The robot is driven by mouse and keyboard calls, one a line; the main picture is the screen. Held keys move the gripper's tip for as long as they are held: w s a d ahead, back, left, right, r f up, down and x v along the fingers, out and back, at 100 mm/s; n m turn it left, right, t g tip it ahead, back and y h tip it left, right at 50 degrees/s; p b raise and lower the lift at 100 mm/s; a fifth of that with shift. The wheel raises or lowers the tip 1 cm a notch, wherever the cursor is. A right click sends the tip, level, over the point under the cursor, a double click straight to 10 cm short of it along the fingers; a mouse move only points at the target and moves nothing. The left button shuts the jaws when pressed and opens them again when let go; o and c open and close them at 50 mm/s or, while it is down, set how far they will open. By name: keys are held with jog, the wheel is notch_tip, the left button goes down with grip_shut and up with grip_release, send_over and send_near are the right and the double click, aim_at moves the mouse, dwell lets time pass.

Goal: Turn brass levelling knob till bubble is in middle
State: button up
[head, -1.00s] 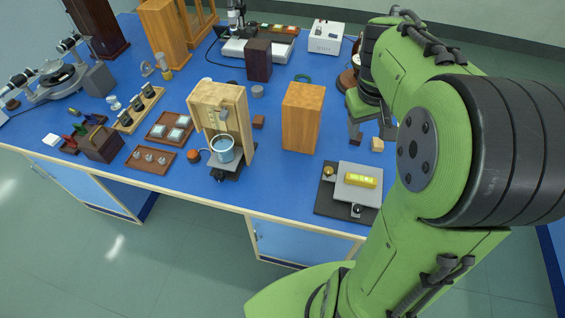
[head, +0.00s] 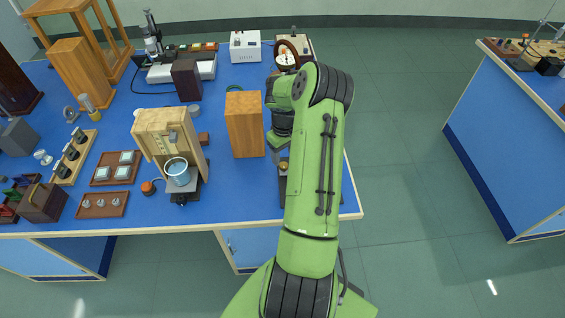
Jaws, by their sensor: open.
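The brass levelling knob (head: 283,166) shows as a small gold spot at the right front of the blue bench, just left of my green arm. Below it a sliver of the levelling stand's dark base (head: 283,190) shows. My arm covers the rest of the stand, including the bubble vial, so I cannot see where the bubble is. My gripper (head: 277,156) points down just above and beside the knob, partly hidden by my arm. It is open, and I cannot tell whether it touches the knob.
A tall wooden block (head: 245,125) stands close left of my gripper. A wooden stand (head: 158,130) with a blue cup (head: 177,172) is farther left. A clock-like dial (head: 287,59) and a white box (head: 245,46) are behind. Open floor separates the bench from another at right.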

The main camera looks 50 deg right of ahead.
aim_at(284, 165)
notch_tip(284, 165, down, 4)
jog(key=shift+f, duration=0.25)
jog(key=c, duration=1)
jog(key=shift+c, duration=0.2)
jog(key=shift+m, duration=0.3)
